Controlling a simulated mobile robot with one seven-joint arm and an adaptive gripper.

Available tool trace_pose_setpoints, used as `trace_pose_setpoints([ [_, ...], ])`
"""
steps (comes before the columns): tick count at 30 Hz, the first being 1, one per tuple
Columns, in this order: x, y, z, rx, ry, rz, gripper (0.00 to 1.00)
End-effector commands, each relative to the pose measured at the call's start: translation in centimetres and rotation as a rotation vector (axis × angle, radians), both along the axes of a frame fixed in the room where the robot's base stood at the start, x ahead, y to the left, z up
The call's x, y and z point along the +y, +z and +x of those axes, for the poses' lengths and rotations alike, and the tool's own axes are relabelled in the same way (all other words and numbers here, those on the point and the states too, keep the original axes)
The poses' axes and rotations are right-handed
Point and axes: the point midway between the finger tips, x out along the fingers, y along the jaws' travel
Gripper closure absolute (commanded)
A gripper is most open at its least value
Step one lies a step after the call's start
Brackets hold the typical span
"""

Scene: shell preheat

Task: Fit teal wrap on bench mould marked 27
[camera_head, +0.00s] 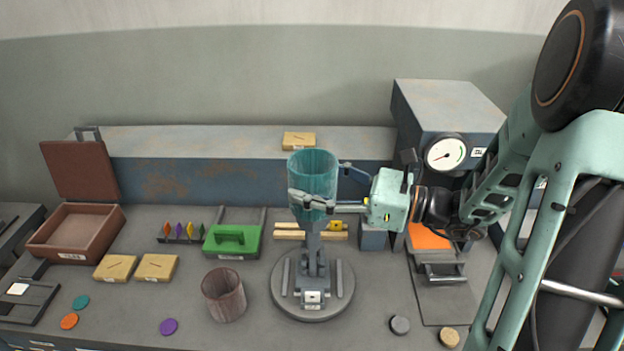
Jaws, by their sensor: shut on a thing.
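The teal wrap (313,167) is an upright, open-topped, translucent sleeve. My gripper (316,190) reaches in from the right and is shut on it, with one finger in front and the other behind. The wrap is over the bench mould (314,262), a grey upright stand on a round base plate. The mould's top is hidden by the wrap and the front finger, so I cannot tell whether the wrap touches it or is around it. A small label (313,297) on the mould's front is too small to read.
A brown ribbed cup (224,295) stands left of the base plate. A green handled block (232,240) is behind it. A gauge box (440,115) stands at the back right, near my arm. An open brown box (72,232) is at left. Loose discs lie along the front.

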Motion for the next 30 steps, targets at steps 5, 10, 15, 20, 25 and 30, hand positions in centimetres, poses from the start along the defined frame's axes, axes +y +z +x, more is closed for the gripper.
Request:
trace_pose_setpoints([
  [5,0.0,-1.7,0.0,0.001,0.000,0.000,0.63],
  [10,0.0,-3.1,0.0,0.000,0.000,0.000,0.63],
  [15,0.0,-4.5,0.0,0.002,0.000,0.001,0.63],
  [20,0.0,-5.7,0.0,0.000,0.000,0.000,0.63],
  [25,0.0,-7.1,0.0,0.001,0.000,0.000,0.63],
  [30,0.0,-8.5,0.0,0.001,0.000,0.000,0.63],
])
